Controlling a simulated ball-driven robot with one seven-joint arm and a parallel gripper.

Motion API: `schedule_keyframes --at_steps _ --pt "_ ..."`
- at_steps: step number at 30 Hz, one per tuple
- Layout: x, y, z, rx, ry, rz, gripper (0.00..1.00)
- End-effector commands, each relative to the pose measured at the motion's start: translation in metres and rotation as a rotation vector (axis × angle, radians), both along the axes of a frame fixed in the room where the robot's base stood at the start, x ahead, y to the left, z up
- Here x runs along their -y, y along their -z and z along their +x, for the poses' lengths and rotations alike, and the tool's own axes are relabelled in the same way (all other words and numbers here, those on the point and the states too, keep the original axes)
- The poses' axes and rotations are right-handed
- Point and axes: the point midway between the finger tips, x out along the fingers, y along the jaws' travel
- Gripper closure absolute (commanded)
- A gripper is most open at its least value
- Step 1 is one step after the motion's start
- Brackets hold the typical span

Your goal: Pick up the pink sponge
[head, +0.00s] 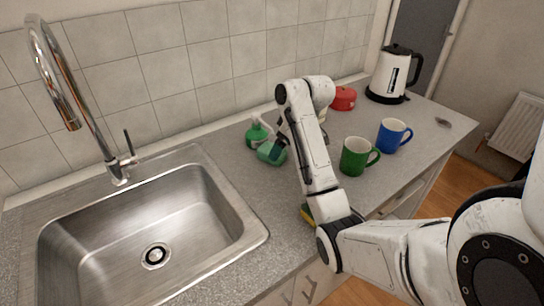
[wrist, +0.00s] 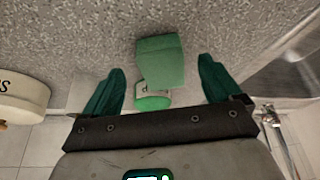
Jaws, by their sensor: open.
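I see no pink sponge in either view. A green block (wrist: 160,62), which looks like a sponge, lies on the counter between my open fingers in the wrist view. It also shows in the head view (head: 268,154), partly hidden by my gripper. My gripper (wrist: 162,88) is open, with one green finger on each side of the block and gaps between. In the head view my gripper (head: 280,146) is close over the block. A yellow and green sponge (head: 307,214) shows partly behind my arm at the counter's front edge.
A green soap bottle (head: 257,133) stands just behind the block. The sink (head: 225,190) is to the left with its tall faucet (head: 85,110). Green (head: 355,158) and blue (head: 391,136) mugs, a red pot (head: 343,98) and a kettle (head: 392,78) stand right. A cream canister (wrist: 22,98) is beside my gripper.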

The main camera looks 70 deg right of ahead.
Motion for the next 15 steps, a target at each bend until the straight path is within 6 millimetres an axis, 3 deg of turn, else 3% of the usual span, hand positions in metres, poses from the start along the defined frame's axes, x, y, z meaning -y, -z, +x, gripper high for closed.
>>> schedule_keyframes --at_steps 7,15 --pt "0.001 0.03 0.014 -0.003 0.0 0.003 0.08" --pt "0.001 0.036 0.016 -0.001 0.0 0.001 0.08"
